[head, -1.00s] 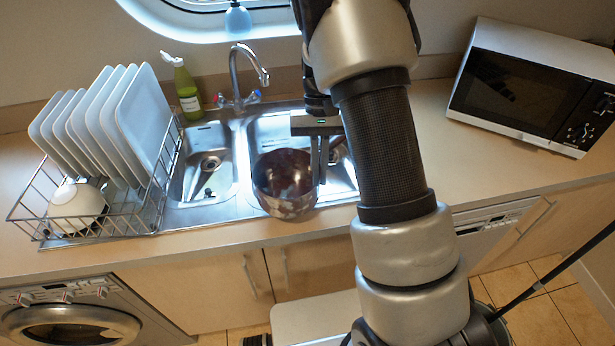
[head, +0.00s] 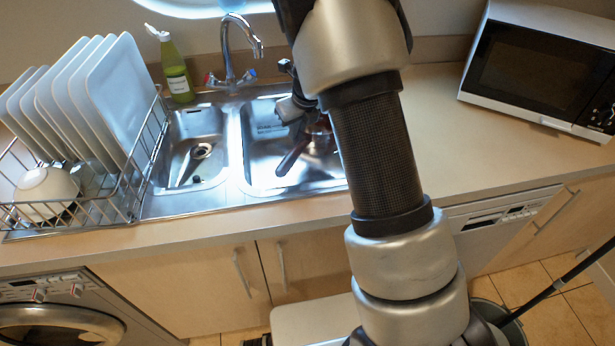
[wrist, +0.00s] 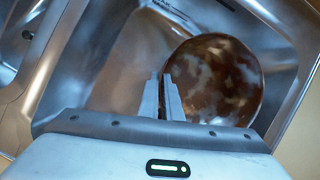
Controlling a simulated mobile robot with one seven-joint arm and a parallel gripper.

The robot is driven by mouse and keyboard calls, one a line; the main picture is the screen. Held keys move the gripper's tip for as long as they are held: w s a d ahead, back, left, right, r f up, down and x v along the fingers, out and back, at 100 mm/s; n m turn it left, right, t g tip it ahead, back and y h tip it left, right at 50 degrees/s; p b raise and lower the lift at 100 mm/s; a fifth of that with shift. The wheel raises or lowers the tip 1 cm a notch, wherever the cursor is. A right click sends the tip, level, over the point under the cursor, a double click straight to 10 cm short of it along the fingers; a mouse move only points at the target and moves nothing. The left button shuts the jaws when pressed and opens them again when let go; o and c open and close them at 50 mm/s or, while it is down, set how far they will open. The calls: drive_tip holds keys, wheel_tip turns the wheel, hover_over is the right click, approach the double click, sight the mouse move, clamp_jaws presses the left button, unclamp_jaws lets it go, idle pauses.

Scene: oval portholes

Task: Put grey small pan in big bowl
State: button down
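In the wrist view a round, mottled brown and white bowl (wrist: 215,80) is over the steel sink basin. My gripper (wrist: 161,78) has its two fingers close together at the bowl's left edge, which runs between them, so it looks shut on the rim. In the head view my gripper (head: 297,108) is at the right sink basin, largely hidden by my arm.
The double sink (head: 190,185) has a tap (head: 228,50) behind it. A dish rack (head: 125,195) with several plates and a white bowl (head: 45,190) is at left, beside a green bottle (head: 176,78). A microwave (head: 540,75) stands at right. The counter between is clear.

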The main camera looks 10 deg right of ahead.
drive_tip(key=shift+w+m+h, duration=0.4)
drive_tip(key=shift+w+m, duration=0.05)
drive_tip(key=shift+m, duration=0.35)
drive_tip(key=shift+w+d+f+b, duration=0.1)
drive_tip(key=shift+f+b, duration=0.2)
wheel_tip(320, 180, down, 10)
drive_tip(key=b, duration=0.2)
drive_tip(key=shift+r+b, duration=0.25)
drive_tip(key=shift+b, duration=0.05)
drive_tip(key=c, duration=1.9)
unclamp_jaws()
drive_tip(key=shift+f, duration=0.1)
drive_tip(key=shift+c, duration=0.2)
